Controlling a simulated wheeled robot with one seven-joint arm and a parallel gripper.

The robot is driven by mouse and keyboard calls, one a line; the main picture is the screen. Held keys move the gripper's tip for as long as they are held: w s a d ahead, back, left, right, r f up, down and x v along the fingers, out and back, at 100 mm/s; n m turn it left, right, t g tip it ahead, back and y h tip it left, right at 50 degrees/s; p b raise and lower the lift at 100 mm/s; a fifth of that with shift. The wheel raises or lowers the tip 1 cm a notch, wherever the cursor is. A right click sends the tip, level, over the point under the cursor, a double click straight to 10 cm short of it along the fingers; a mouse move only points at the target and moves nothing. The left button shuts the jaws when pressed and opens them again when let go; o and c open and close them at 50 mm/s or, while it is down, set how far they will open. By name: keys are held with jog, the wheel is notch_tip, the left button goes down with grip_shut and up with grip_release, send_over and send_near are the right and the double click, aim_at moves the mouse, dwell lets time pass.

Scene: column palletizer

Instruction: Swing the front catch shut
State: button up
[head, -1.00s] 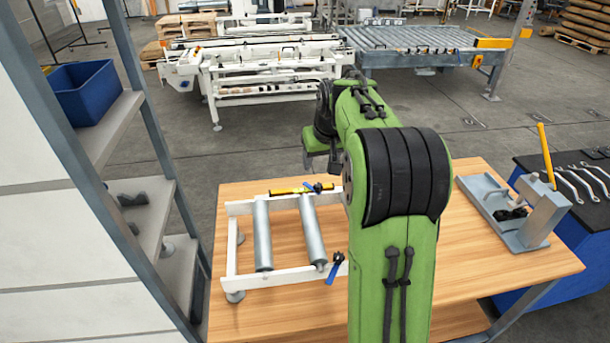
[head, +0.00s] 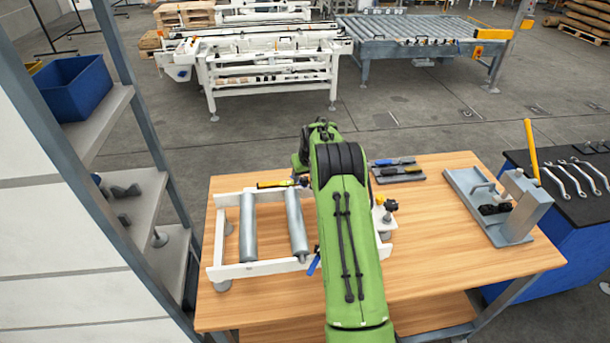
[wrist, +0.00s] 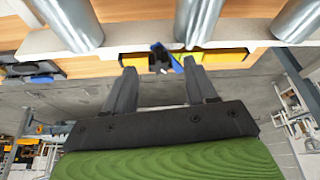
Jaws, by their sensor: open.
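A white frame (head: 217,272) with two grey rollers (head: 247,228) lies on the wooden table. One blue catch lever (head: 313,265) shows at the near rail, tilted. Another blue catch (wrist: 165,55) is at the far rail, on a yellow bar (head: 275,184) that also shows in the wrist view (wrist: 215,58). My gripper (wrist: 160,72) is open and empty. Its fingertips are on either side of the far blue lever, close to it; whether they touch it I cannot tell. In the head view my green arm hides the gripper and part of the frame.
A grey fixture (head: 520,212) with a yellow handle stands on the table's right. A small tool tray (head: 397,171) lies behind my arm. A shelf with a blue bin (head: 77,89) stands at the left. The table's front right is clear.

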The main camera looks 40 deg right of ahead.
jog(key=shift+x, duration=0.75)
jog(key=shift+c, duration=0.5)
jog(key=c, duration=1)
jog(key=shift+o, duration=0.2)
